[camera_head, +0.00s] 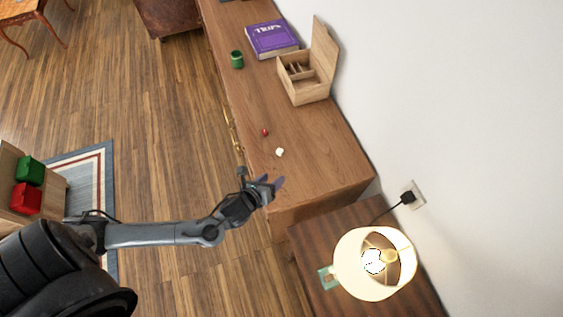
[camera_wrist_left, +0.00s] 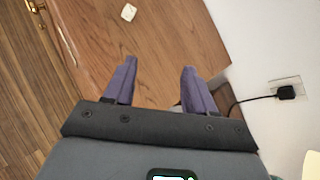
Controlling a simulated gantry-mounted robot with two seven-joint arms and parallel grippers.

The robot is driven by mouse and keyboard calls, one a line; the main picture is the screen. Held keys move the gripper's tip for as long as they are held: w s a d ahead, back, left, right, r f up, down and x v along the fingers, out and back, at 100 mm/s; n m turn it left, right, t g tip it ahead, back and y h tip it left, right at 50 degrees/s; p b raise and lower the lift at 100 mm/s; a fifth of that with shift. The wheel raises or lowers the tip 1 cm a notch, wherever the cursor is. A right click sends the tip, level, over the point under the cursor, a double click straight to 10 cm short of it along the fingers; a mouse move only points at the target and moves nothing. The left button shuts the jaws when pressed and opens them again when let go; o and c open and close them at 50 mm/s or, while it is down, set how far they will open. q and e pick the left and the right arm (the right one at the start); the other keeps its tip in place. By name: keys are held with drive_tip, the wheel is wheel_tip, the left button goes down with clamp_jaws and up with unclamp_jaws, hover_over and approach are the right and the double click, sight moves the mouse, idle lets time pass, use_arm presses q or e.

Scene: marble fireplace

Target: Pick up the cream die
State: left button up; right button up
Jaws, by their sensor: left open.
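The cream die (camera_head: 279,152) lies on the wooden cabinet top (camera_head: 315,155) near its close end. It also shows in the left wrist view (camera_wrist_left: 128,12), near the top edge and beyond the left finger. My left gripper (camera_head: 271,185) is open and empty, over the near edge of the cabinet top, on the near side of the die and apart from it. In the left wrist view its two purple fingers (camera_wrist_left: 160,82) stand wide apart with bare wood between them. My right gripper is in neither view.
A small red die (camera_head: 265,132) lies just beyond the cream one. A lit lamp (camera_head: 352,262) stands on a darker table at the right. The wall bounds the cabinet.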

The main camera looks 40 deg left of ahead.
sight(279, 152)
use_arm(q)
drive_tip(key=w+a+f+m+b, duration=0.1)
drive_tip(key=a+f, duration=0.1)
drive_tip(key=w+a+f+m+t+b, duration=0.1)
drive_tip(key=a+b, duration=0.1)
drive_tip(key=w+a+f+m+b, duration=0.1)
drive_tip(key=a+f+m+b, duration=0.1)
drive_tip(key=shift+w+a+f+t+y, duration=0.3)
drive_tip(key=shift+a+f+y, duration=0.05)
drive_tip(key=shift+y, duration=0.05)
drive_tip(key=shift+w+a+f+m, duration=0.1)
drive_tip(key=shift+w+a+m, duration=0.15)
drive_tip(key=shift+a+m, duration=0.05)
drive_tip(key=b+x, duration=0.1)
drive_tip(key=x, duration=0.4)
drive_tip(key=shift+b+x, duration=0.5)
drive_tip(key=shift+x, duration=2.3)
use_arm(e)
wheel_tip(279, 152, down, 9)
use_arm(q)
drive_tip(key=shift+c, duration=0.3)
clamp_jaws()
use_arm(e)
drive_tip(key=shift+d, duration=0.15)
